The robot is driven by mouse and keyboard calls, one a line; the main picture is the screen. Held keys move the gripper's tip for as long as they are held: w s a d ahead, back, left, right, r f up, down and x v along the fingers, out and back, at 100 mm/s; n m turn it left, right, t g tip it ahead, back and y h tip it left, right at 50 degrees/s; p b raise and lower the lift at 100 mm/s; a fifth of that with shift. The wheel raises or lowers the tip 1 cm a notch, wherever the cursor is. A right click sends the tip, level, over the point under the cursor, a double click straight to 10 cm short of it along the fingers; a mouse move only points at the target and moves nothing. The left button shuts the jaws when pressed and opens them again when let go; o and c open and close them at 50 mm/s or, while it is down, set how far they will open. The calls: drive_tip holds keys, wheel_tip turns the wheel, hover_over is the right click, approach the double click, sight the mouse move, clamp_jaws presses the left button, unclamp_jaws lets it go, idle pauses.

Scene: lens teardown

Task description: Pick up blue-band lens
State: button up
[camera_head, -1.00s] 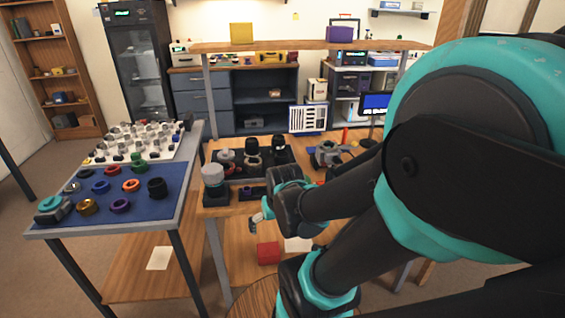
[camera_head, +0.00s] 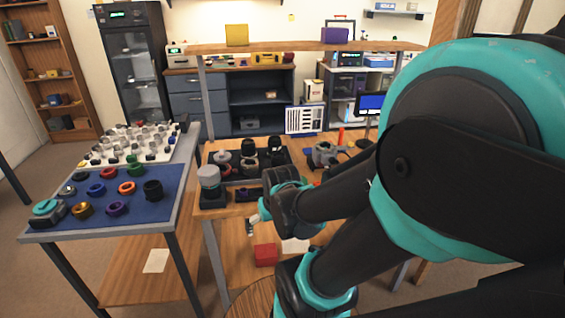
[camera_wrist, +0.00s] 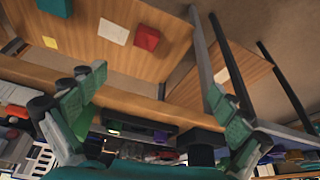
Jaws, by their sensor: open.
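I cannot make out a lens with a clear blue band. A blue ring (camera_head: 96,189) lies among other coloured rings on the blue mat of the left table. Several dark lens-like pieces, among them a black cylinder (camera_head: 248,149), stand on a black tray on the middle workbench. My gripper (camera_wrist: 158,84) is open and empty, its two teal fingers wide apart in the wrist view. In the head view it hangs by the workbench's front edge, partly hidden by my arm, apart from the rings.
The left table (camera_head: 182,203) also bears a white tray of small pieces. A grey-topped canister (camera_head: 209,179) stands at the workbench's front left corner. A red box (camera_head: 265,254) lies on the lower shelf. A raised shelf (camera_head: 300,47) spans above the workbench.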

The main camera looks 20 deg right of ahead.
sight(279, 155)
idle(0.4)
drive_tip(key=shift+c, duration=1)
drive_tip(key=shift+m+t+h, duration=0.4)
drive_tip(key=shift+m, duration=0.4)
drive_tip(key=w+d+r, duration=0.1)
drive_tip(key=w+r, duration=0.1)
drive_tip(key=w, duration=0.1)
drive_tip(key=w+d+r, duration=0.1)
drive_tip(key=w+r, duration=0.1)
drive_tip(key=w, duration=0.1)
drive_tip(key=w+d+r, duration=0.1)
drive_tip(key=w+r, duration=0.1)
drive_tip(key=w, duration=0.1)
drive_tip(key=shift+r, duration=0.35)
drive_tip(key=c, duration=0.4)
drive_tip(key=w+d+r+m+t+h, duration=0.1)
drive_tip(key=w+d+r, duration=0.2)
drive_tip(key=w+r, duration=0.3)
drive_tip(key=w+d+r+m+h, duration=0.1)
drive_tip(key=w+d+r+m, duration=0.1)
drive_tip(key=w+d+r, duration=0.35)
drive_tip(key=x, duration=0.5)
drive_tip(key=a+x, duration=0.1)
drive_tip(key=x, duration=0.5)
drive_tip(key=w+a+x, duration=0.1)
drive_tip(key=x, duration=0.4)
drive_tip(key=shift+w+f, duration=0.1)
drive_tip(key=shift+w, duration=0.15)
